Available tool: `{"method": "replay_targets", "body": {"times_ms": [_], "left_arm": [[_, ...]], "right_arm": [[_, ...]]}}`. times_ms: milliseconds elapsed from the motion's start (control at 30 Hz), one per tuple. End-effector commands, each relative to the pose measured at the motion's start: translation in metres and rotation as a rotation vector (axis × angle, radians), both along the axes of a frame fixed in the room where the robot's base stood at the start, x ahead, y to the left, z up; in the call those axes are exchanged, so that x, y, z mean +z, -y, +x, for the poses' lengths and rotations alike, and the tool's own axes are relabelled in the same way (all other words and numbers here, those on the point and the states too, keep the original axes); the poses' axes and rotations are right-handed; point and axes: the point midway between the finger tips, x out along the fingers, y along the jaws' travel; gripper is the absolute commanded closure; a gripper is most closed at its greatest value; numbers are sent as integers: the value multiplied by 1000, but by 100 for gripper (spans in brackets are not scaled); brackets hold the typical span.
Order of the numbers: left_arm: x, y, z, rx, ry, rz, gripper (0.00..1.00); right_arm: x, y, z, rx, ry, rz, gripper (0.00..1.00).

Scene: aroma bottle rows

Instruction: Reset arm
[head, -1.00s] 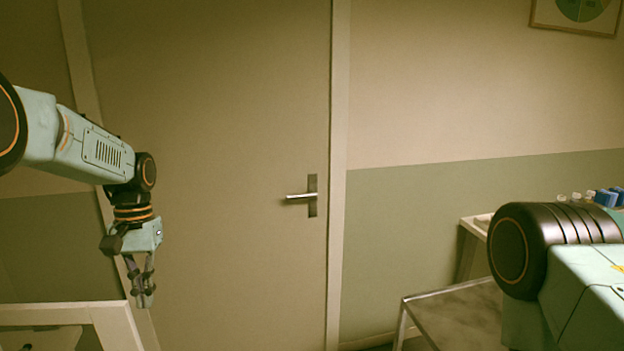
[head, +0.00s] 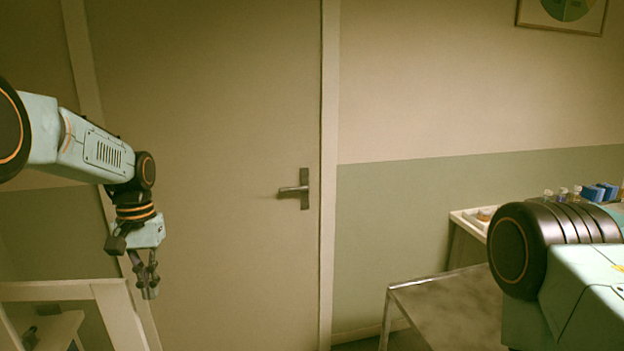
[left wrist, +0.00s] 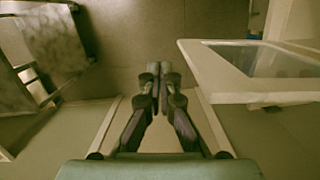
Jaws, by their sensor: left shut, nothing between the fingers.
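My left gripper (head: 150,290) hangs fingers-down at the left of the head view, in front of the door. It is shut and empty. In the left wrist view my left gripper (left wrist: 160,75) shows its fingertips together, with nothing between them. Part of my right arm (head: 560,260) fills the lower right of the head view. Its gripper is out of the picture.
A closed door (head: 210,150) with a metal handle (head: 294,189) stands ahead. A metal-edged table (head: 440,292) is at the lower right. Behind it, a white bench (head: 468,219) carries small bottles (head: 562,193) and blue items (head: 600,192). A pale frame (head: 50,291) stands at lower left.

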Motion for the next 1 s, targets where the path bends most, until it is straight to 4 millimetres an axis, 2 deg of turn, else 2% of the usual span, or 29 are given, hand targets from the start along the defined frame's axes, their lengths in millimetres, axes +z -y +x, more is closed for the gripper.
{"method": "replay_targets", "body": {"times_ms": [167,367,467,567,667,767,867,1000], "left_arm": [[-14,1,19,-4,109,2,100],[-44,9,30,-12,237,2,100],[-76,17,28,-19,303,1,100],[-118,27,17,-24,361,-1,100],[-163,36,-2,-30,407,-1,100],[-210,46,-30,-34,440,0,100],[-258,55,-67,-38,460,3,100],[-321,65,-133,-47,464,8,100]], "right_arm": [[0,0,0,0,0,0,36],[-1,0,0,0,0,0,36],[-8,0,0,0,0,0,36],[-19,0,0,0,0,0,36],[-32,0,0,0,0,0,36],[-49,0,0,0,0,0,36],[-68,0,0,0,0,0,36],[-98,0,0,0,0,0,36]]}}
